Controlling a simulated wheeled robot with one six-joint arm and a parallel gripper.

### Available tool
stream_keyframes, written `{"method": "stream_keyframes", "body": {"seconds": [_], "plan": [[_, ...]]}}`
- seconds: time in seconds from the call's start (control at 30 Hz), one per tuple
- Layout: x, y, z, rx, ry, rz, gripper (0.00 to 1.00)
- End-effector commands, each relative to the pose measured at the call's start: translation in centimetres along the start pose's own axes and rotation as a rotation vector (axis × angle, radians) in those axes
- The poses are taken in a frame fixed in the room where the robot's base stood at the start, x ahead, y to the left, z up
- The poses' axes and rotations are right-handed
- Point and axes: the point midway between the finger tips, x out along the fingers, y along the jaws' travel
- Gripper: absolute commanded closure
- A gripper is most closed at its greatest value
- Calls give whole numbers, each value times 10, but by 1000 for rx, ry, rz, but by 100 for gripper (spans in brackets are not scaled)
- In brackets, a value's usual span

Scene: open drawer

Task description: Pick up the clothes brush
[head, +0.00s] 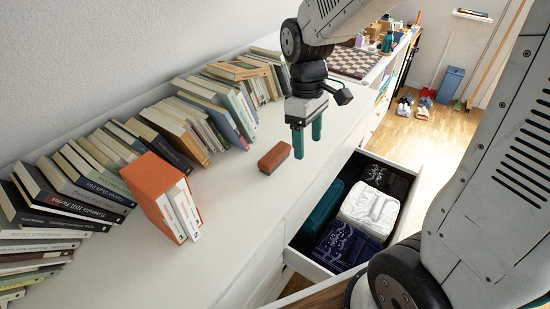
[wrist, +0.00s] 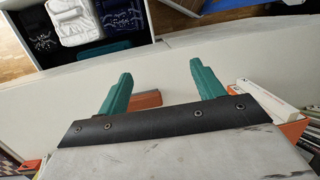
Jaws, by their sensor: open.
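The clothes brush (head: 274,157) is a small reddish-brown block lying on the white dresser top. In the wrist view part of the brush (wrist: 147,99) shows between the two fingers, close to the left finger, with some of it hidden behind that finger and the gripper body. My gripper (head: 307,139) has two green fingers that point down over the dresser top, just right of the brush in the head view. In the wrist view my gripper (wrist: 160,82) is open, with a wide gap between its fingers. I cannot tell how far the fingertips are above the surface.
An orange box with books (head: 165,200) stands nearer on the dresser (head: 225,235). Rows of leaning books (head: 100,165) line the wall. The drawer (head: 310,262) is open below the front edge, holding folded clothes (head: 369,208). A chessboard (head: 353,62) lies farther back.

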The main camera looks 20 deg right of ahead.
Motion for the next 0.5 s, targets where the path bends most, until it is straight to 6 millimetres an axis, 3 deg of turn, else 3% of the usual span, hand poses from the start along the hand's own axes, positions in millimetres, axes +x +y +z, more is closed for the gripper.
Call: {"method": "stream_keyframes", "body": {"seconds": [0.3, 0.4, 0.5], "plan": [[63, 56, -94, -706, 9, 15, 33], [74, 72, -119, -949, 27, 51, 33], [73, 84, -138, -1166, 44, 106, 33]]}}
